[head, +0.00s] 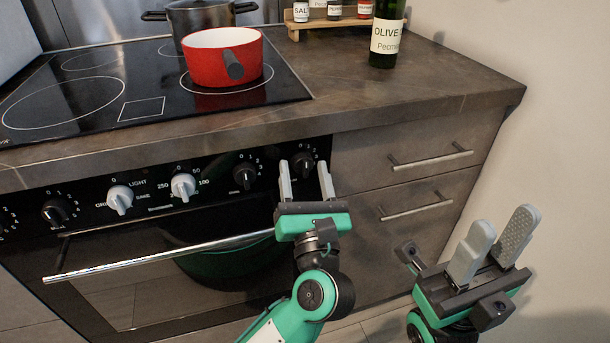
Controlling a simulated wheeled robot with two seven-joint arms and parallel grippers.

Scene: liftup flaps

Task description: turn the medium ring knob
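The oven's control panel carries a row of knobs. Black knobs sit at the far right (302,164), just left of it (244,175), and towards the left (56,211); a further one is partly cut off at the left edge. Which of them is the medium ring knob I cannot tell. My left gripper (305,178) is open, its two fingers apart and pointing at the panel, with the rightmost black knob showing between the fingertips. Whether they touch it is not clear. My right gripper (507,236) is open and empty, low at the right, away from the panel.
Two light knobs (120,199) (183,186) sit mid-panel. The oven handle (160,257) sticks out below. A red pan (222,58) and black pot (197,17) stand on the hob. Drawers with bar handles (430,157) lie right. An olive oil bottle (387,36) stands on the counter.

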